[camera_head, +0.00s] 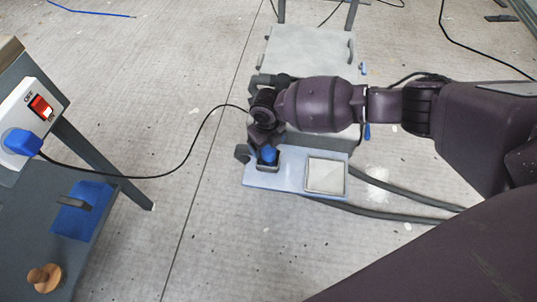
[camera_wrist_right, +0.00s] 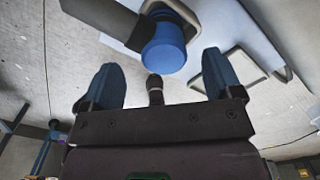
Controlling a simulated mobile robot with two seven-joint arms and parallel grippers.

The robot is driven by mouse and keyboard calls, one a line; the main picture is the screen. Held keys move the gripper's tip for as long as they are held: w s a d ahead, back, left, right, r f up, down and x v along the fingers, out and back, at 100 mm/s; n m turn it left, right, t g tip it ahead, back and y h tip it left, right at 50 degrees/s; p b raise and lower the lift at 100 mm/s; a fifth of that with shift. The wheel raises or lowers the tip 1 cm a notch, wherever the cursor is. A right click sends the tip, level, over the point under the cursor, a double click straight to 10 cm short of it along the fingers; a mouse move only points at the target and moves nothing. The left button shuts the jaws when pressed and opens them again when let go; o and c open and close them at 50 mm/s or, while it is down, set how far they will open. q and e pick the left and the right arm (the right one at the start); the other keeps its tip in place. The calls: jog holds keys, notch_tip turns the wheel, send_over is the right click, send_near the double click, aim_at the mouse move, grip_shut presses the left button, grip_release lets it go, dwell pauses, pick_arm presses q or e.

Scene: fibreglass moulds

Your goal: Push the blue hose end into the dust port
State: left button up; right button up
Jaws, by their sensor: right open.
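The blue hose end (camera_head: 268,155) shows just below my right gripper, at the left part of a pale blue bench top (camera_head: 290,182). In the right wrist view the blue hose end (camera_wrist_right: 164,50) is a short cylinder on a thick grey hose (camera_wrist_right: 105,15). My right gripper (camera_wrist_right: 163,82) is open, and the blue hose end is beyond its fingertips, apart from both fingers. In the head view my right gripper (camera_head: 266,138) is dark and partly hides the bench. I cannot make out the dust port for sure. My left gripper is not in view.
A pale square tray (camera_head: 326,176) lies on the bench's right part. Grey hoses (camera_head: 400,207) run along the floor at right. A black cord crosses the floor from a blue plug (camera_head: 21,142) below a red switch (camera_head: 41,107). A wooden knob (camera_head: 44,278) stands at lower left.

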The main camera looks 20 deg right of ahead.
aim_at(269, 149)
jog(key=f, duration=0.1)
jog(key=f+b, duration=0.1)
jog(key=f, duration=0.2)
jog(key=shift+s+d+f+b, duration=0.2)
jog(key=shift+s+f+b, duration=0.1)
jog(key=shift+f+b, duration=0.05)
jog(key=shift+w+f, duration=0.1)
jog(key=shift+f, duration=0.25)
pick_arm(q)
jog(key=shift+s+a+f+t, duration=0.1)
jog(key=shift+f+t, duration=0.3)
pick_arm(e)
jog(key=shift+r, duration=0.1)
jog(key=c, duration=1)
